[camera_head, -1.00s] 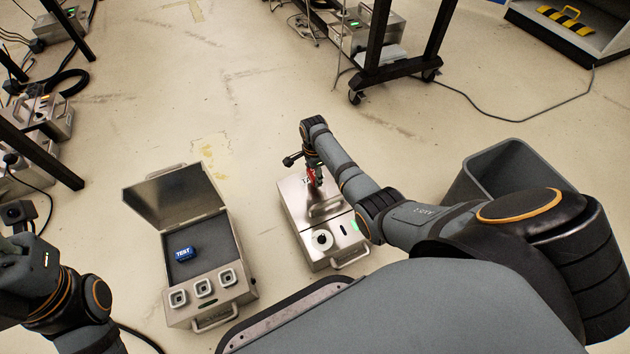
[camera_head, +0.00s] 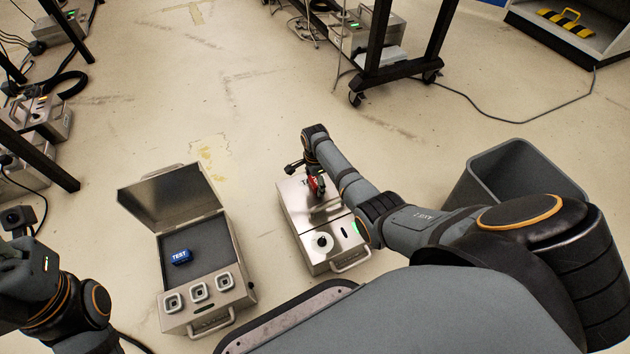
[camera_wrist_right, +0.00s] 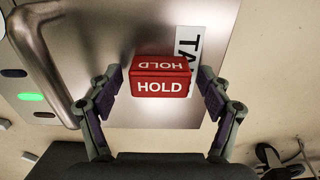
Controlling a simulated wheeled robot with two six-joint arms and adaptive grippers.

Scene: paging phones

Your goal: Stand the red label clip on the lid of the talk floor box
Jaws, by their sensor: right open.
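The red label clip (camera_wrist_right: 160,86), marked HOLD, is upright at the lid (camera_wrist_right: 112,30) of the closed metal talk floor box, beside its white label (camera_wrist_right: 186,48), which it partly covers. Whether its base touches the lid is hard to see. In the head view the clip (camera_head: 317,184) shows as a small red patch on the box (camera_head: 322,258). My right gripper (camera_wrist_right: 160,78) is open, with one finger on each side of the clip and a gap at both sides. My left gripper (camera_head: 28,262) is at the left edge; its fingertips are hidden.
An open metal case (camera_head: 212,240) with a blue TEST clip (camera_head: 181,257) stands left of the box. A grey bin (camera_head: 512,170) is at right. The box's handle (camera_wrist_right: 45,62) rises beside the clip. Floor behind the boxes is mostly clear.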

